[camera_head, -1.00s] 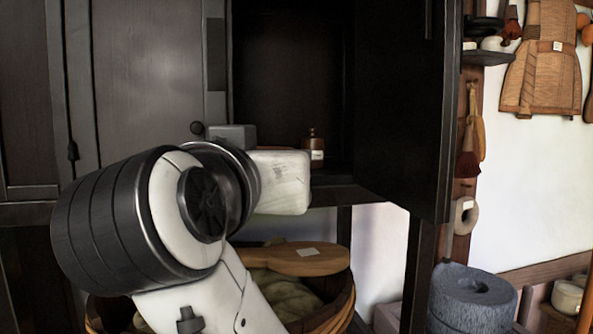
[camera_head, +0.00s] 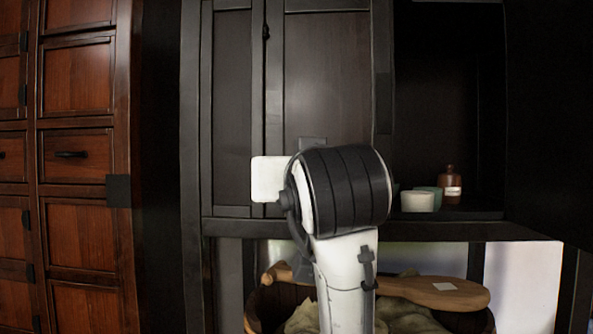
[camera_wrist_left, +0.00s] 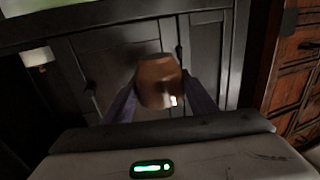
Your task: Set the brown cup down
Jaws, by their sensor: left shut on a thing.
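The brown cup (camera_wrist_left: 158,78) shows in the left wrist view, between the two fingers of my left gripper (camera_wrist_left: 160,94), which is shut on it. The cup is held in the air in front of closed dark cupboard doors (camera_head: 325,90). In the head view my own arm hides the cup and most of the gripper. The wrist picture looks upside down against the head view, so the cup's tilt is hard to tell. My right gripper is not in view.
The open cupboard compartment at right has a shelf (camera_head: 470,214) with a white cup (camera_head: 417,202), a greenish cup (camera_head: 435,192) and a brown bottle (camera_head: 450,186). A basket (camera_head: 262,312) with a wooden board (camera_head: 440,292) stands below. Reddish drawers (camera_head: 78,78) are at left.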

